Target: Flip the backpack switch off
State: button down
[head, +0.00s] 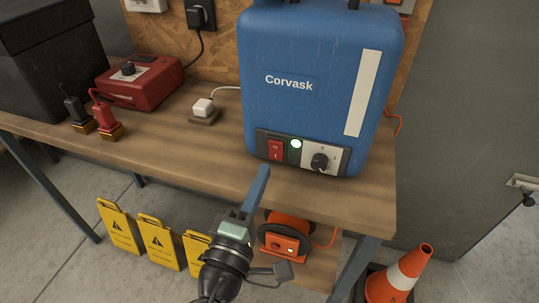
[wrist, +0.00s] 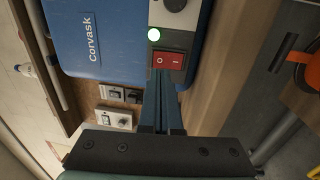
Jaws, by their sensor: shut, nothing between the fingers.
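The blue Corvask backpack (head: 308,105) stands upright on the wooden bench. Its lower front panel carries a red rocker switch (head: 276,150), a lit white-green indicator light (head: 296,144) and a black knob (head: 320,162). My gripper (head: 264,169) is shut and empty, its fingertips just below and in front of the red switch. In the wrist view the backpack (wrist: 120,45) lies sideways, and the shut fingers (wrist: 159,84) point at the red switch (wrist: 167,61), close to its edge. I cannot tell whether they touch it. Which side of the rocker is pressed is unclear.
A red box (head: 140,82) with a knob, red and black clamps, and a white plug (head: 203,107) sit left on the bench (head: 180,150). An orange reel (head: 285,236) is below, yellow signs (head: 158,242) stand on the floor, and a traffic cone (head: 402,275) stands at right.

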aim_at(275, 147)
jog(key=shift+x, duration=2.35)
jog(key=shift+r+p, duration=0.1)
jog(key=shift+p, duration=0.3)
jog(key=shift+w+r+g+p, duration=0.2)
jog(key=shift+r+g+p, duration=0.15)
jog(key=shift+p, duration=0.9)
jog(key=shift+w+d+r+g+p, duration=0.15)
jog(key=shift+g+p, duration=0.1)
jog(key=shift+p, duration=1)
jog(key=shift+f+b, duration=0.3)
jog(key=shift+f, duration=0.1)
jog(key=shift+y, duration=0.3)
